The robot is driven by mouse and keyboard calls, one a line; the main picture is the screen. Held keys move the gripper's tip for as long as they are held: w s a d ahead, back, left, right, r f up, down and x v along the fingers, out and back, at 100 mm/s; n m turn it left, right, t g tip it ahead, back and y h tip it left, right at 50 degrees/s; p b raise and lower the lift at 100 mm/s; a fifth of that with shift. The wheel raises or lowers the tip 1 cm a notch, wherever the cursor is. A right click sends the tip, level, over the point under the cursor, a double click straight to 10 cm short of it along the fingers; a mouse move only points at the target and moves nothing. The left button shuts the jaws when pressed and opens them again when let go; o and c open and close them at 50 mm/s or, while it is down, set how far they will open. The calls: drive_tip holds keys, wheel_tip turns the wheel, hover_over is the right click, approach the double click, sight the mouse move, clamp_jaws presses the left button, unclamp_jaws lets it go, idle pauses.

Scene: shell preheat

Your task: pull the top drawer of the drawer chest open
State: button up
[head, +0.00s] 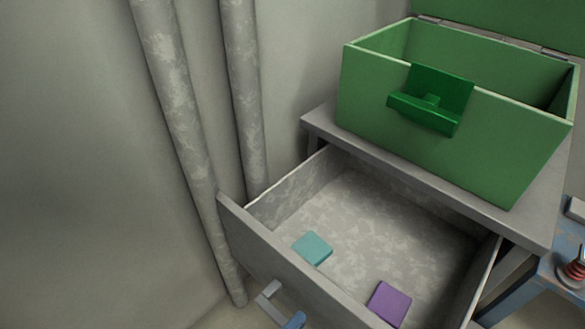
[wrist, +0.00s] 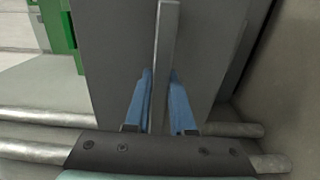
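The drawer chest (head: 545,215) is grey, and its top drawer (head: 285,262) stands pulled well out in the head view. Inside the drawer lie a teal block (head: 312,248) and a purple block (head: 388,303). The drawer's bar handle (head: 268,291) is on the outside of its front. My gripper (wrist: 160,74) has blue fingers on both sides of the handle bar (wrist: 167,25) in the wrist view and looks shut on it. In the head view only a bit of a blue finger (head: 294,321) shows at the handle; the rest is cut off below.
A green box (head: 440,140) with its lid (head: 510,22) raised stands on top of the chest. Two mottled pipes (head: 180,100) run down the wall left of the drawer. A blue table (head: 555,283) with small items stands close to the chest's right side.

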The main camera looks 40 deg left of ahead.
drive_tip(key=o, duration=0.5)
drive_tip(key=shift+c, duration=0.2)
drive_tip(key=s+p, duration=0.4)
drive_tip(key=s, duration=0.9)
drive_tip(key=shift+a+p, duration=0.2)
drive_tip(key=shift+p, duration=0.2)
